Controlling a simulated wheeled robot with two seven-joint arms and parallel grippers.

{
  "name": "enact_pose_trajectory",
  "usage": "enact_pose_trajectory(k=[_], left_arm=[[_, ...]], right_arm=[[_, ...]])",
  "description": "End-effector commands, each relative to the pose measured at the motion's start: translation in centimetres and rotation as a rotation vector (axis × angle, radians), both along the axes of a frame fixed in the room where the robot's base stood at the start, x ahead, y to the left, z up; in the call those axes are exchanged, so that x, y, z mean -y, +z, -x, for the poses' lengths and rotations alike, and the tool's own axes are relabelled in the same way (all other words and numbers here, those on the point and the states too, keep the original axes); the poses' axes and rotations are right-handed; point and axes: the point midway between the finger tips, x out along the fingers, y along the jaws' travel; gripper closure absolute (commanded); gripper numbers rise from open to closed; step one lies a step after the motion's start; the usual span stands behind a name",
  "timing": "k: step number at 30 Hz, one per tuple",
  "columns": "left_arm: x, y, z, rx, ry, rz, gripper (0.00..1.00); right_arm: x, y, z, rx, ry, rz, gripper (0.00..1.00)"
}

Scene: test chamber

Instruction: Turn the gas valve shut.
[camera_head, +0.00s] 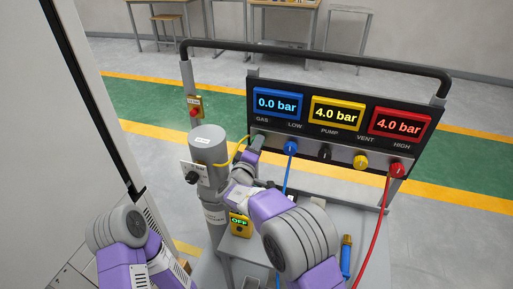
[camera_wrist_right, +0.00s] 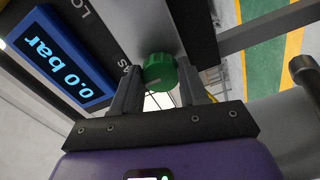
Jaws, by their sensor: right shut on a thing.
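The gas valve is a green knob (camera_wrist_right: 160,72) under the GAS label, below the blue display (camera_head: 278,104) that reads 0.0 bar. In the right wrist view it sits between the two grey fingers of my right gripper (camera_wrist_right: 158,92), which is shut on it. In the head view my right gripper (camera_head: 250,156) reaches up to the left end of the panel's row of knobs and mostly hides the valve. My left arm (camera_head: 116,228) shows at the lower left; its gripper is not visible.
The panel has a blue knob (camera_head: 291,147), a black knob (camera_head: 325,153), a yellow knob (camera_head: 361,161) and a red knob (camera_head: 397,169). Blue and red hoses hang in front. A grey cylinder (camera_head: 208,145) stands left of my right gripper. A black rail (camera_head: 320,60) runs above the panel.

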Motion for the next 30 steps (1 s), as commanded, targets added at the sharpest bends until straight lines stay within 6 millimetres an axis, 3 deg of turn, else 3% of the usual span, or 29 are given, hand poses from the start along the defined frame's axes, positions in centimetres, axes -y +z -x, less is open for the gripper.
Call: enact_pose_trajectory(k=[12,13,18,26,30], left_arm=[[0.0,0.0,0.0,0.0,0.0,0.0,0.57],[0.0,0.0,0.0,0.0,0.0,0.0,0.57],[0.0,0.0,0.0,0.0,0.0,0.0,0.57],[0.0,0.0,0.0,0.0,0.0,0.0,0.57],[0.0,0.2,0.0,0.0,0.0,0.0,0.57]], right_arm=[[0.0,0.0,0.0,0.004,0.0,-0.011,0.87],[0.0,0.0,0.0,0.004,0.0,-0.011,0.54],[0.0,0.0,0.0,0.003,0.0,-0.01,0.31],[-0.1,0.0,0.1,0.003,0.0,-0.009,0.31],[-0.5,0.0,1.1,0.001,0.001,-0.008,0.31]])
